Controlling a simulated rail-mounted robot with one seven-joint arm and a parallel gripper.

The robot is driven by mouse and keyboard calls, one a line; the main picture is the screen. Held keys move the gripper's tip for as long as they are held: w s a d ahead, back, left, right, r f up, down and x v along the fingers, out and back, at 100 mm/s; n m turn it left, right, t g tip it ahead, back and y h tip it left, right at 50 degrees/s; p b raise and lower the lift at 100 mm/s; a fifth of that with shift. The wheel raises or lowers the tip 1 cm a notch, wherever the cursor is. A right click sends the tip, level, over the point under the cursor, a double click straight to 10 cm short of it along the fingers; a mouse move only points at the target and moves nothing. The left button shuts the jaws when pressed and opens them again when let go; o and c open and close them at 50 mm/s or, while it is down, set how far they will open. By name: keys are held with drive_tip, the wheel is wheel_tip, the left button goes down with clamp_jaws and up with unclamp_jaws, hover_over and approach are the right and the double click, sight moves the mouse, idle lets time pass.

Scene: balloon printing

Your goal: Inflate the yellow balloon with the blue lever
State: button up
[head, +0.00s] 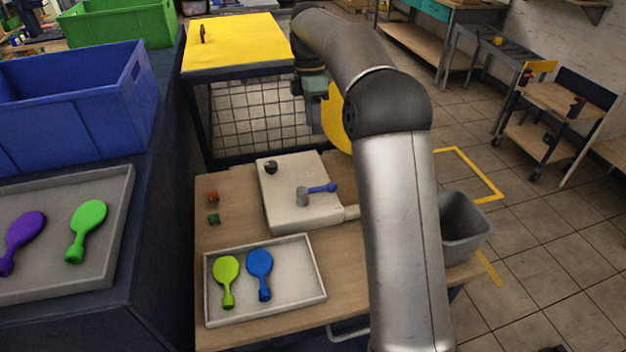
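The machine (285,216) is a flat pale grey block on the wooden table. The blue lever (322,188) lies across its top, pointing right from a grey cylinder (302,197). A rounded yellow shape (337,118), which looks like the yellow balloon, shows beside my gripper (316,118), above and behind the machine. My arm covers its right side. My gripper is raised, away from the lever. Its fingertips are not clear, so I cannot tell whether they hold the yellow shape.
A tray (300,312) holds a yellow-green balloon (227,282) and a blue balloon (260,274). A black knob (270,167) sits on the machine. Red (212,196) and green (214,219) buttons are at left. A grey bin (466,232) stands right. A yellow-topped mesh cage (240,40) stands behind.

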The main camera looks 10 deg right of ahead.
drive_tip(key=s+f, duration=0.1)
drive_tip(key=f, duration=0.4)
drive_tip(key=s+f, duration=0.1)
drive_tip(key=f, duration=0.5)
drive_tip(key=s+f, duration=0.1)
drive_tip(key=f, duration=0.4)
drive_tip(key=shift+s+d+f+p, duration=0.1)
drive_tip(key=shift+s+f+p, duration=0.1)
drive_tip(key=shift+f+p, duration=0.2)
clamp_jaws()
